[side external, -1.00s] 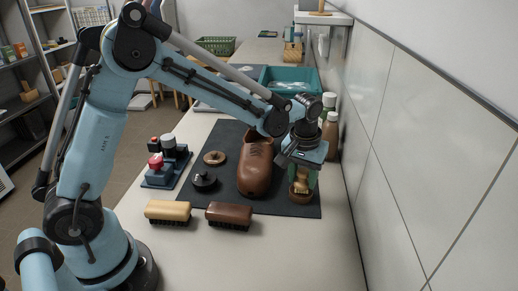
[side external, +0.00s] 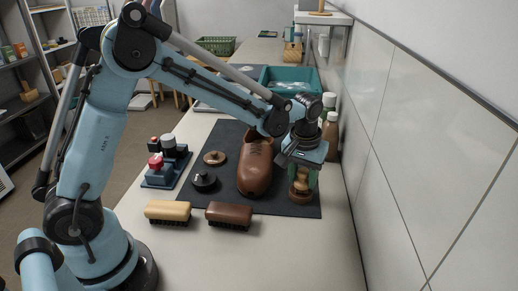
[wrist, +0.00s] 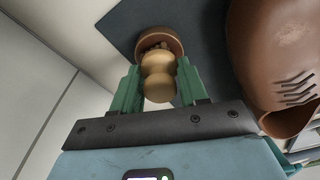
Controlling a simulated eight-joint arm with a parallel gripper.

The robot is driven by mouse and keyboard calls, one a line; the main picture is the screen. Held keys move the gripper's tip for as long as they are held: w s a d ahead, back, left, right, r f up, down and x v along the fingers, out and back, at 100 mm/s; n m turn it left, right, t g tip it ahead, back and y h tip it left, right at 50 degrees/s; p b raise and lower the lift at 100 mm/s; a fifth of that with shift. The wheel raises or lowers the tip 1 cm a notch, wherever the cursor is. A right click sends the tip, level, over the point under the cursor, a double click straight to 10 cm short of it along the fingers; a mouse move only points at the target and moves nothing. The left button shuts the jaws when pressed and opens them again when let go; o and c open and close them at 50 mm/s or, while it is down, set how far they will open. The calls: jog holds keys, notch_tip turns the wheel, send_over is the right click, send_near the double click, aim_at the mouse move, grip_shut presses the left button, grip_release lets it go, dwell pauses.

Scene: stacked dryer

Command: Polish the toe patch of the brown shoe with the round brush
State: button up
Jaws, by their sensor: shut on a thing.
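The round brush has a turned, pale wooden knob handle (wrist: 158,75) and a round brown base (wrist: 174,41). My gripper (wrist: 158,88) is shut on the handle, with a green finger on each side. In the side view the brush (side external: 300,186) is under my gripper (side external: 303,176), at the right edge of the dark mat. I cannot tell whether its base touches the mat. The brown shoe (side external: 255,172) stands just left of the brush, apart from it. In the wrist view the shoe (wrist: 248,55) shows a dull, scuffed patch (wrist: 290,32) in front of its laces.
The dark mat (side external: 228,148) lies on a pale bench. Left of the shoe are a black round item (side external: 204,181), a brown ring-like tin (side external: 214,157) and a bottle rack (side external: 160,176). Two block brushes (side external: 168,211) (side external: 229,215) lie in front. Bottles (side external: 330,130) and a wall stand right.

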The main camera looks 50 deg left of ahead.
aim_at(304, 169)
jog(key=shift+r, duration=3.3)
